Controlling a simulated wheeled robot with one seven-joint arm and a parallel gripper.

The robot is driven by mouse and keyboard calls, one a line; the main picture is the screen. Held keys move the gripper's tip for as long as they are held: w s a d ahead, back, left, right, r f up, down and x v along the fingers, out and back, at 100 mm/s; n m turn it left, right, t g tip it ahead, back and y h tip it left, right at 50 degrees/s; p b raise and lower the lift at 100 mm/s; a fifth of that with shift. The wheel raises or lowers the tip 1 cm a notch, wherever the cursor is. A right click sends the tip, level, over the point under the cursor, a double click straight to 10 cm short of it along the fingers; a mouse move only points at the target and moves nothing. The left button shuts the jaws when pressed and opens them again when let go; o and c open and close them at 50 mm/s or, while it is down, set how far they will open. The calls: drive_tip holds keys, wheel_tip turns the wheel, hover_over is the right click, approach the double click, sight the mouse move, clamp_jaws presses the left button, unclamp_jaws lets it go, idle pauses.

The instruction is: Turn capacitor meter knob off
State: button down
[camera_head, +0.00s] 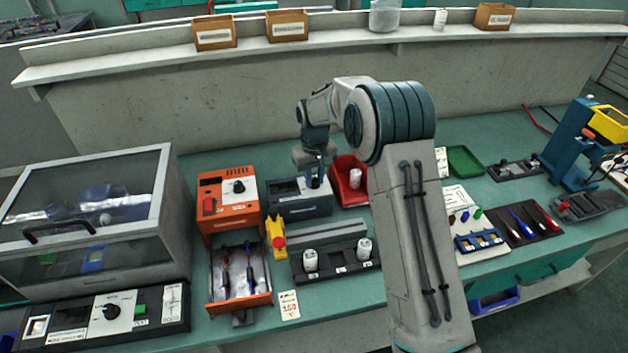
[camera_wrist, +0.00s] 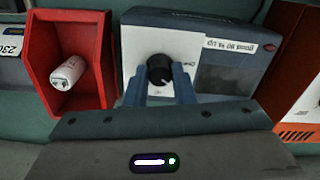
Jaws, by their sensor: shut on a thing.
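The capacitor meter (camera_head: 300,197) is a grey-blue box with a display on the bench, between the orange unit and the red bin. In the wrist view the meter (camera_wrist: 225,68) shows upside down, with a white panel and a dark display window. Its black round knob (camera_wrist: 160,70) sits on the white panel. My gripper (camera_wrist: 160,88) has its two blue fingers on either side of the knob, shut on it. In the head view my gripper (camera_head: 314,178) is at the meter's right part, and the knob is hidden there. The knob's pointer setting is too small to read.
A red bin (camera_head: 342,192) holding a white capacitor stands close at the meter's right. An orange unit (camera_head: 232,200) with an open drawer stands at its left.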

sight(314, 180)
drive_tip(key=n+b, duration=0.1)
drive_tip(key=n, duration=0.5)
drive_tip(key=shift+n, duration=0.3)
idle(0.5)
drive_tip(key=c, duration=1.2)
unclamp_jaws()
drive_tip(key=shift+r, duration=0.1)
wheel_tip(314, 180, up, 14)
drive_tip(key=b, duration=0.1)
